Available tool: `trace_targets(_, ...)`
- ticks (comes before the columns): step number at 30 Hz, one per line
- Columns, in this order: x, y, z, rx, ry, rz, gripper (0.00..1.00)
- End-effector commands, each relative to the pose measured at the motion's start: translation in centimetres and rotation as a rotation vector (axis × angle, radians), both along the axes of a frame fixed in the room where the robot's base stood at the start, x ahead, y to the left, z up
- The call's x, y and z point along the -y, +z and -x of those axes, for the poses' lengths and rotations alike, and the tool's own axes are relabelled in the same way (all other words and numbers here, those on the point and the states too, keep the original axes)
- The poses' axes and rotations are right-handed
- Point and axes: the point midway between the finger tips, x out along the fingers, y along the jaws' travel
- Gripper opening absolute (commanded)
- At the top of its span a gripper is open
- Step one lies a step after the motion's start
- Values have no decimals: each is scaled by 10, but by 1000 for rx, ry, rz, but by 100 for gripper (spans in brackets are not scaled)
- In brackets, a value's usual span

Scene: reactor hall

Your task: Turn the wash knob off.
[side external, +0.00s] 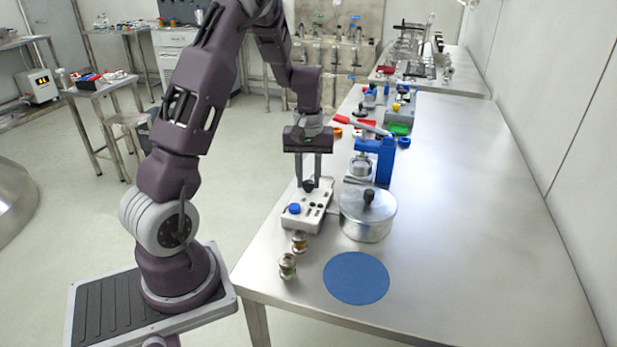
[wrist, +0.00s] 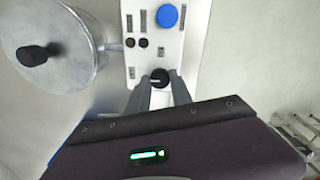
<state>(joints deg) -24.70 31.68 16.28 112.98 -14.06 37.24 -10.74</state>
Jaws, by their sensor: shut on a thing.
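A white control box (side external: 318,217) stands on the steel table and carries a blue knob (side external: 294,208) and a black knob (side external: 309,185). My gripper (side external: 311,180) points straight down over the far end of the box, its fingers shut on the black knob. In the wrist view the black knob (wrist: 160,76) sits between my fingertips (wrist: 160,84), and its lower part is hidden by them. The blue knob (wrist: 167,16) is at the top there, with two small black buttons between. The labels are too small to read, so I cannot tell which knob is marked wash.
A lidded metal pot (side external: 366,219) stands close right of the box. A blue press-like device (side external: 376,160) is behind it. Two small jars (side external: 288,266) and a blue round mat (side external: 356,278) are in front. The table's right side is clear.

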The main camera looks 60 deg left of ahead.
Motion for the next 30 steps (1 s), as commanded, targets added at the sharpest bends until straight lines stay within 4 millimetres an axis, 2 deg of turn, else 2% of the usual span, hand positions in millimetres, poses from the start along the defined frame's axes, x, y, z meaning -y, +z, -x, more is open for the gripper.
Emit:
trace_targets(11,-1,1,-1,5,6,-2,0)
trace_targets(12,-1,1,-1,5,6,-2,32)
trace_targets(15,0,1,-1,4,5,-1,48)
trace_targets(24,0,3,-1,3,3,-1,48)
trace_targets(26,0,10,-1,4,3,-3,48)
trace_targets(30,-1,41,-2,7,2,-4,48)
